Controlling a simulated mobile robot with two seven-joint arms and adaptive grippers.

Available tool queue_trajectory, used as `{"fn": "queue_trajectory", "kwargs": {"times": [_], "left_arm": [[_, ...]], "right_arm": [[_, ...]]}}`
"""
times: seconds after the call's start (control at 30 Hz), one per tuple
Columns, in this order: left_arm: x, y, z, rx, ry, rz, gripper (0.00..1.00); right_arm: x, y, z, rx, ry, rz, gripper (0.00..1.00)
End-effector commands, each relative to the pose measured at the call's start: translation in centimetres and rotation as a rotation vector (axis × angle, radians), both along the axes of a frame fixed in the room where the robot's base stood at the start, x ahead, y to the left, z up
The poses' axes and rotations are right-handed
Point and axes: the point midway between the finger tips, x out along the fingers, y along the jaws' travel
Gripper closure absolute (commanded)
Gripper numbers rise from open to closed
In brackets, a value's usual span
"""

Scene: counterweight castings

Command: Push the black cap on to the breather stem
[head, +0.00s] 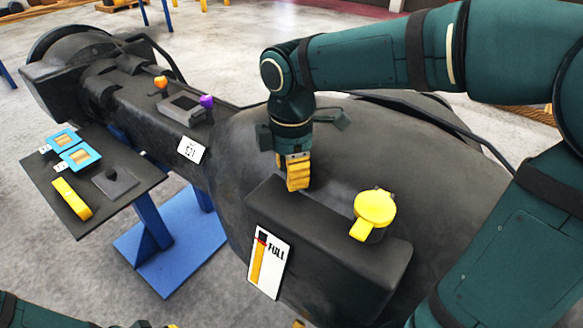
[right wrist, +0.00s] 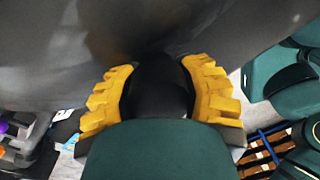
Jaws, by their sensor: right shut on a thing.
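My right gripper (head: 298,172) reaches down to the top of the dark block (head: 330,225) on the big dark casting, left of a yellow round cap. In the right wrist view its yellow fingers are shut on a dark rounded thing, which I take to be the black cap (right wrist: 160,85). In the head view the fingers hide the cap. The breather stem is not visible, so I cannot tell whether the cap touches it. Part of my left arm (head: 40,314) shows at the bottom edge; its gripper is barely in frame.
The yellow cap (head: 375,207) stands close to the right of my gripper. A FULL label (head: 268,264) is on the block's front. Orange (head: 161,83) and purple (head: 206,101) knobs are farther left. A dark side tray (head: 135,195) carries blue items and a yellow bar.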

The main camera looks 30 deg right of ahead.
Motion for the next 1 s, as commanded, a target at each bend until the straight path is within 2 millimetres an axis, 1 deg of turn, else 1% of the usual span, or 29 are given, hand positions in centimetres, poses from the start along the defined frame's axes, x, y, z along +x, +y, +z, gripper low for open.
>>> {"fn": "queue_trajectory", "kwargs": {"times": [0.37,0.4,0.47,0.5,0.83,0.93,1.0], "left_arm": [[0.0,0.0,-0.6,0.000,0.000,0.000,1.00],[0.0,0.0,-0.6,0.000,0.000,0.000,1.00],[0.0,0.0,-0.6,0.000,0.000,0.000,1.00],[0.0,0.0,-0.6,0.000,0.000,0.000,1.00],[0.0,0.0,-0.6,0.000,0.000,0.000,1.00],[0.0,0.0,-0.6,0.000,0.000,0.000,1.00],[0.0,0.0,-0.6,0.000,0.000,0.000,1.00]], "right_arm": [[0.0,0.0,-0.9,0.000,0.000,0.000,0.88],[0.0,0.0,-1.0,0.000,0.000,0.000,0.57],[0.0,0.0,-0.9,0.000,0.000,0.000,0.36],[0.0,0.0,-0.9,0.000,0.000,0.000,0.23],[0.0,0.0,-0.7,0.000,-0.001,0.000,0.23],[0.1,0.0,-0.1,0.000,-0.003,0.000,0.23],[0.1,0.0,0.9,0.000,-0.004,0.000,0.23]]}}
